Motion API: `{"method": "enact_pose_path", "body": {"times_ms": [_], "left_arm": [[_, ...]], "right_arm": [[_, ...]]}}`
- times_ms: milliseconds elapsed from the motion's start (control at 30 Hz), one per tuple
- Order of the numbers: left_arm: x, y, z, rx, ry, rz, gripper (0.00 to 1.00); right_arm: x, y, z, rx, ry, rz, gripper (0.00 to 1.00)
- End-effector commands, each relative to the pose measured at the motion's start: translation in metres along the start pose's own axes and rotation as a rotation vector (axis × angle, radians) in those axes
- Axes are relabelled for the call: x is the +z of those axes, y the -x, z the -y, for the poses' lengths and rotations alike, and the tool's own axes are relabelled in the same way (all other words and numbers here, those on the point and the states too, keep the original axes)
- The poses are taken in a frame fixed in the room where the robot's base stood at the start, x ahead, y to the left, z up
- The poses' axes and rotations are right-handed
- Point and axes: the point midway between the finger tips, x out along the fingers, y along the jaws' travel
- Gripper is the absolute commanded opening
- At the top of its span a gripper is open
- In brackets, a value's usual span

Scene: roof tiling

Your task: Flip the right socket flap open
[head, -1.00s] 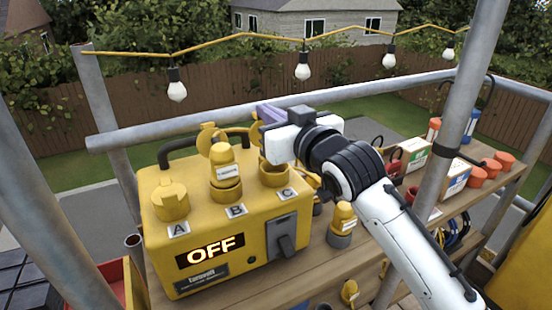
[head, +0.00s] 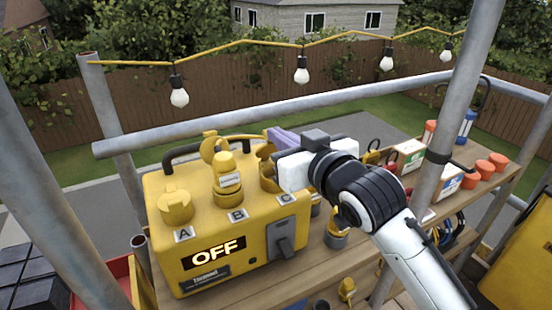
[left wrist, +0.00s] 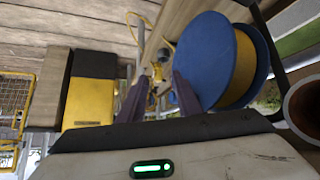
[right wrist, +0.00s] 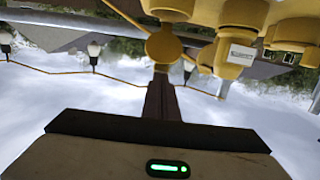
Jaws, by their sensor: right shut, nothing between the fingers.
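The yellow power box (head: 160,240) shows OFF and has sockets A (head: 175,207), B (head: 229,190) and C (head: 284,198). Socket C, the right one, is partly hidden by my right gripper. Its round flap (head: 266,151) appears raised, and the flap disc (right wrist: 163,46) also shows in the right wrist view. My right gripper (head: 278,140) is shut and empty, with its purple fingertips close by the flap; I cannot tell whether they touch. A yellow plug (head: 229,172) stands in socket B. Socket A looks capped. My left gripper (left wrist: 158,95) is open and empty, away from the box.
A metal pole (head: 455,110) stands right of my right arm. Orange caps (head: 484,168) and small boxes (head: 408,155) lie on the wooden shelf. Bulbs hang behind. A blue cable spool (left wrist: 205,60) is beside my left gripper.

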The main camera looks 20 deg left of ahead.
Motion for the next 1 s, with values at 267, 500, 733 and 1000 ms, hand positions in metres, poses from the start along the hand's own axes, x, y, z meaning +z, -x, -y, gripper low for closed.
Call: {"method": "enact_pose_path", "body": {"times_ms": [267,500,733,1000], "left_arm": [[-0.012,0.012,-0.001,0.0,0.0,0.0,0.31],[-0.012,0.011,-0.001,0.001,0.0,-0.002,0.31],[-0.011,0.011,-0.002,0.001,0.0,-0.001,0.31],[-0.011,0.012,-0.002,0.001,0.0,0.0,0.31]], "right_arm": [[0.043,0.017,0.001,0.003,-0.022,0.104,0.0],[0.041,0.034,0.002,0.001,-0.022,0.102,0.0],[0.036,0.04,0.002,0.001,-0.019,0.095,0.0],[0.031,0.042,0.001,0.003,-0.016,0.086,0.0]]}}
